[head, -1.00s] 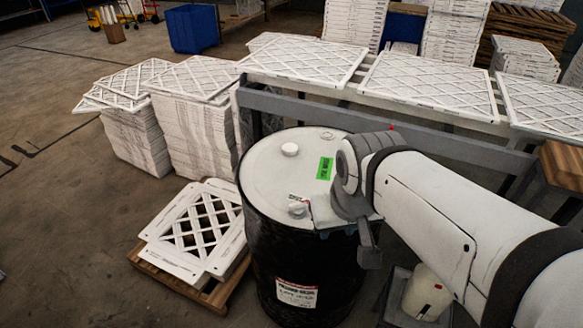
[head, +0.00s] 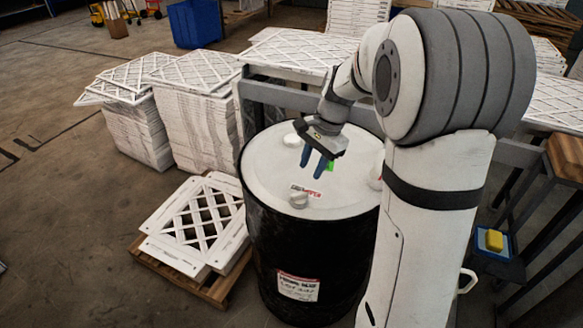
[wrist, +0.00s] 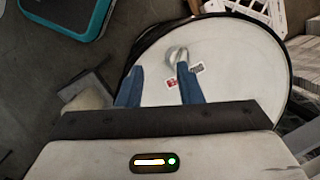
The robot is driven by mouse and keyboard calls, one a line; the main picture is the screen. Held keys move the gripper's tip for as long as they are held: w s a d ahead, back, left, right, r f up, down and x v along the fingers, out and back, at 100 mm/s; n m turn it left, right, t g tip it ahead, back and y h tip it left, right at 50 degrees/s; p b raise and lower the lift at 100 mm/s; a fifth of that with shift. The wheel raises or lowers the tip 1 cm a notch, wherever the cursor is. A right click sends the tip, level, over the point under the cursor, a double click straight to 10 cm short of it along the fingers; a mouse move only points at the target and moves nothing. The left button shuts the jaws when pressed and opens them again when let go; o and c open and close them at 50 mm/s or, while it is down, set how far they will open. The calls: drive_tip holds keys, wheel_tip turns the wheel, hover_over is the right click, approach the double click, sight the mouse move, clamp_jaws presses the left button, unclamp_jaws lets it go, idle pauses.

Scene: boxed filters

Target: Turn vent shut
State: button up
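A black drum (head: 310,250) with a white lid (head: 265,170) stands in the middle of the head view. A small white knob (head: 299,198), likely the vent, sits at the lid's front beside a red-and-white label (head: 306,190). In the wrist view the knob (wrist: 177,56) looks like a pale raised handle near the right finger's tip. My gripper (head: 312,168) points down above the lid, behind the knob in the head view. Its two blue fingers are apart with nothing between them, as the wrist view also shows (wrist: 159,72). Whether they touch the lid is unclear.
Another white cap (head: 292,140) is at the lid's back left. Filter frames lie on a pallet (head: 180,272) to the left, with filter stacks (head: 197,130) behind. A rack (head: 275,98) runs behind the drum. A yellow-topped blue object (head: 494,241) is at right.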

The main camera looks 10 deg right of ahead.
sight(300, 193)
drive_tip(key=w+d+f+m+y, duration=0.2)
drive_tip(key=w+f+m, duration=0.3)
drive_tip(key=w+f, duration=0.35)
drive_tip(key=shift+g, duration=0.4)
drive_tip(key=x, duration=0.8)
drive_tip(key=shift+s+d+f, duration=0.2)
drive_tip(key=shift+s, duration=0.2)
clamp_jaws()
